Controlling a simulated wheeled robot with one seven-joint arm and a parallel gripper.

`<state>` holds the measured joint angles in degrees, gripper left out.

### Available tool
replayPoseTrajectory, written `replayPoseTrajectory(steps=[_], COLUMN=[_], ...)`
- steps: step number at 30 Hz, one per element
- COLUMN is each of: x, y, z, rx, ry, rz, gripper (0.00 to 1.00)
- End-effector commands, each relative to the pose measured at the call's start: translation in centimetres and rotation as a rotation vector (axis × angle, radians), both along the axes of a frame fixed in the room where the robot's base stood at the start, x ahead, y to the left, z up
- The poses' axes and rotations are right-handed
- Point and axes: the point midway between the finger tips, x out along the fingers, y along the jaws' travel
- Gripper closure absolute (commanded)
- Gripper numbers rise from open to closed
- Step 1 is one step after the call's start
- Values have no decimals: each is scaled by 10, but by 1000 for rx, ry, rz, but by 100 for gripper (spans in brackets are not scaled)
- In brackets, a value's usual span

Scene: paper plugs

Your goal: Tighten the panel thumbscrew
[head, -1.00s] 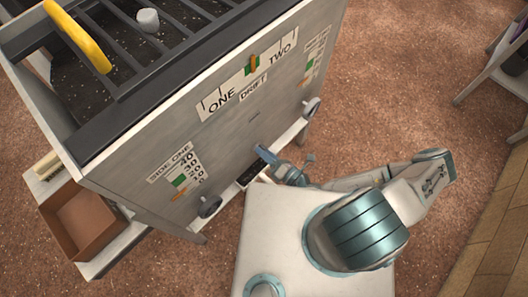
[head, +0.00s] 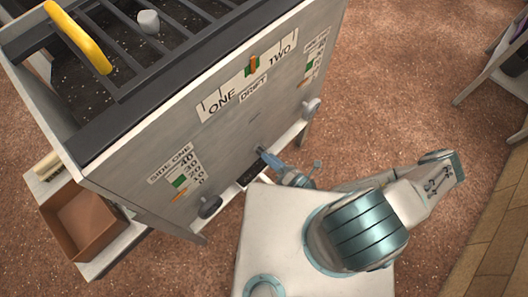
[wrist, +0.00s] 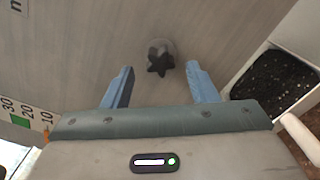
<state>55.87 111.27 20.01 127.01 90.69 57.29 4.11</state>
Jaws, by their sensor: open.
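The panel thumbscrew (wrist: 160,62) is a dark star-shaped knob on a pale round base, set in the grey panel (wrist: 230,30). In the wrist view it sits ahead of my gripper (wrist: 160,82), between the lines of the two blue fingers and slightly beyond their tips. The fingers are open and apart, with nothing between them. In the head view my gripper (head: 264,153) is at the lower middle of the panel front (head: 225,130). The thumbscrew is too small to make out clearly there.
Dark round knobs (head: 210,207) and (wrist: 22,118) a printed scale lie left of the thumbscrew. A white tray with dark grains (wrist: 278,80) is at the right in the wrist view. A brown box (head: 80,222) stands at the lower left. Open carpet lies right.

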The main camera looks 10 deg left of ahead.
Motion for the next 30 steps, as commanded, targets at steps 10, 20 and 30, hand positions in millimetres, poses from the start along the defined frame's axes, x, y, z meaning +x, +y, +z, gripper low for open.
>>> replayPoseTrajectory(steps=[10,20,30], x=[-7,-7,-7], y=[-10,-9,-9], z=[0,6,6], rx=[0,-69,-335], ry=[-1,-97,-461], rz=[-1,1,0], gripper=[47,47,47])
